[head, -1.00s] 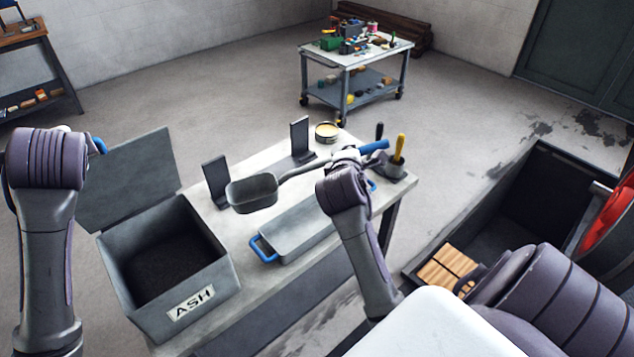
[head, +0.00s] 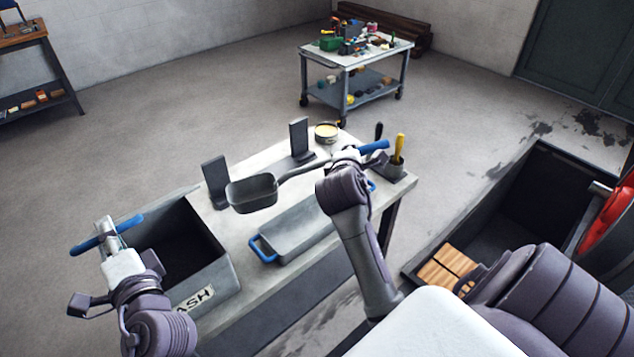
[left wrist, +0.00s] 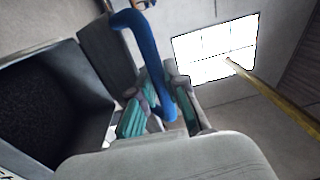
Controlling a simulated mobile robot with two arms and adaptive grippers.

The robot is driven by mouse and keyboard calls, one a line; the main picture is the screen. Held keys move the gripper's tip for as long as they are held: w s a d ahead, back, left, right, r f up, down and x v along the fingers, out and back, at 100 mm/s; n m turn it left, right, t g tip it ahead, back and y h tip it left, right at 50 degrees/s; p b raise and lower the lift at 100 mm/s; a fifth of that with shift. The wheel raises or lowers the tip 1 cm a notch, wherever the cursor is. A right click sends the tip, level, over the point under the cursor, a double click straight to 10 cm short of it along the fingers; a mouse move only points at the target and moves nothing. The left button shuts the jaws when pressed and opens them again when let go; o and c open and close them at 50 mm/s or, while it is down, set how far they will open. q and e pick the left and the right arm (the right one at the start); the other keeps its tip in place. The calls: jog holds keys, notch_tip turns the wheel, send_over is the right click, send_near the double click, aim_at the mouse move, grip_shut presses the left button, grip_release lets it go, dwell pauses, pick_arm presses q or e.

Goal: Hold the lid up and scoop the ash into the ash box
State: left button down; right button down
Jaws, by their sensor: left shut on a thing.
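The ash box (head: 219,277), labelled ASH, stands at the table's left end with its top open and a dark interior. Dark, grainy ash (left wrist: 40,95) shows inside it in the left wrist view. My left gripper (head: 108,235) is shut on a blue bar handle (head: 88,244) beside the box's left side; the handle also shows in the left wrist view (left wrist: 143,45). A grey panel (left wrist: 103,55), likely the lid, lies beside the opening there; the lid is not clear in the head view. My right gripper (head: 345,158) is shut on the scoop (head: 252,194), its pan apparently empty above the table.
A grey lidded-looking tray (head: 300,232) with blue handles lies on the table (head: 255,160). Two dark upright stands (head: 215,182), a round tin (head: 326,132) and a tool holder (head: 394,170) stand farther back. An open dark pit (head: 510,215) is at right.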

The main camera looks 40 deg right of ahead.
pick_arm(q)
jog(key=s+f, duration=0.3)
jog(key=f, duration=0.4)
jog(key=s+f+t, duration=0.1)
jog(key=s+f, duration=0.2)
jog(key=f, duration=0.5)
jog(key=shift+s, duration=0.1)
jog(key=c, duration=1)
grip_release()
jog(key=shift+r, duration=0.1)
jog(key=shift+c, duration=0.2)
jog(key=s+f, duration=0.2)
jog(key=s, duration=1)
jog(key=shift+d+f, duration=0.2)
jog(key=shift+d, duration=0.1)
